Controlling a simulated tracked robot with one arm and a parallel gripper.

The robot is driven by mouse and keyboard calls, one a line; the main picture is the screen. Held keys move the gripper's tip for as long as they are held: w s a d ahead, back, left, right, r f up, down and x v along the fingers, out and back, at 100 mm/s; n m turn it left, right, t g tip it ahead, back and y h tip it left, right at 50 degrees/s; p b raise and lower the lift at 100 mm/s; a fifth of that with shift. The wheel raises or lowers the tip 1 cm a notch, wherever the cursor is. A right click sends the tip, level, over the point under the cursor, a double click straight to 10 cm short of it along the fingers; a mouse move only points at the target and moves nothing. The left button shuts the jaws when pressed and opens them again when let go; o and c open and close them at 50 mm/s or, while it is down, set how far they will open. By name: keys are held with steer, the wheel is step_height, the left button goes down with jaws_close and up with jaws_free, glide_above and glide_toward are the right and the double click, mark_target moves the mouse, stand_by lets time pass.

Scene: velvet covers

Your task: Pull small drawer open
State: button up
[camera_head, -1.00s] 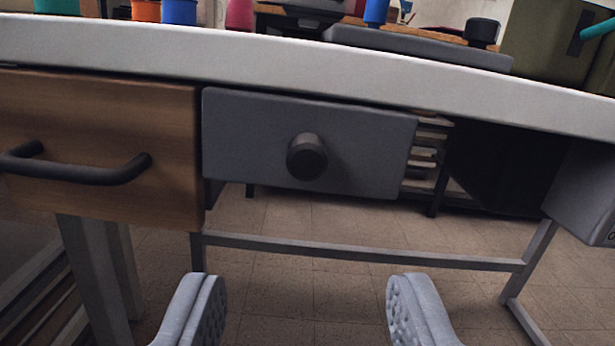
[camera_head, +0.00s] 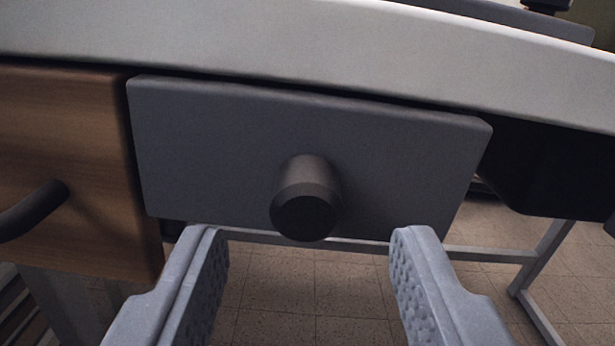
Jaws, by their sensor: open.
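The small drawer (camera_head: 400,160) has a flat grey front under the tabletop, in the middle of the view. Its front looks flush, and I cannot tell whether it stands out at all. A dark round knob (camera_head: 306,200) sticks out from the middle of the front. My gripper (camera_head: 309,240) is open and empty, with one finger to the left and one to the right of the knob. The fingertips appear at about the height of the knob's lower edge. They do not touch the knob.
The pale tabletop (camera_head: 300,45) runs across above the drawer. A wooden drawer (camera_head: 75,150) with a dark bar handle (camera_head: 35,210) is on the left. A dark space and a grey table leg (camera_head: 545,255) are at the right. Tiled floor (camera_head: 290,290) shows below.

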mark_target(308, 223)
steer(key=shift+w+b, duration=0.55)
steer(key=shift+w, duration=1.15)
